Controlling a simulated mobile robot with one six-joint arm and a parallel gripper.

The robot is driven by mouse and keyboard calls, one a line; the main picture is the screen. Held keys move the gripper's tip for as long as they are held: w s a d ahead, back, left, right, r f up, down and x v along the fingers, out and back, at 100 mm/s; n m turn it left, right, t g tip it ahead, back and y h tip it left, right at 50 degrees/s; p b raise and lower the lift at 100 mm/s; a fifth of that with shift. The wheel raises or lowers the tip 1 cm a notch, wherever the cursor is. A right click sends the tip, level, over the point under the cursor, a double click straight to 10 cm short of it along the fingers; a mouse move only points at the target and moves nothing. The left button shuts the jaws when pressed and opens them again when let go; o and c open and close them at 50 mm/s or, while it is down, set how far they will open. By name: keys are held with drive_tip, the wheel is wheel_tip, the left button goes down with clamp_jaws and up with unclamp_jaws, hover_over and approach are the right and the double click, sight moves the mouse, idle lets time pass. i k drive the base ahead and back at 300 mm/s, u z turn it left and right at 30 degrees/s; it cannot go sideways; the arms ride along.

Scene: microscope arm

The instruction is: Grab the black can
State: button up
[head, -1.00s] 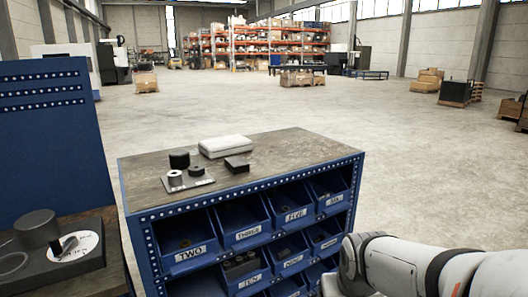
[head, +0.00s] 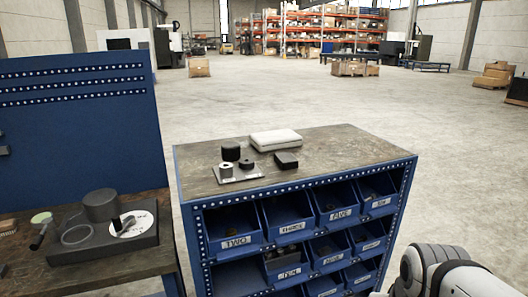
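A short black cylinder (head: 231,150), which looks like the black can, stands upright on top of the blue cabinet (head: 350,146), near its left end. Just in front of it is a grey metal plate (head: 236,177) with a small light ring-shaped part (head: 226,171) and a small dark round part (head: 246,164) on it. A larger dark grey cylinder (head: 101,205) sits on a dark device on the workbench at the left. My gripper is out of view; only white links of my arm show at the lower right, apart from the cabinet.
A white case (head: 275,140) and a flat black block (head: 286,160) lie on the cabinet beside the black cylinder. Blue labelled bins (head: 287,215) fill the cabinet front. The workbench has a tall blue back panel (head: 75,130). Open concrete floor (head: 300,95) lies behind.

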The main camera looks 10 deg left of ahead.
sight(230, 151)
drive_tip(key=u, duration=0.35)
drive_tip(key=i, duration=0.9)
drive_tip(key=u, duration=1.2)
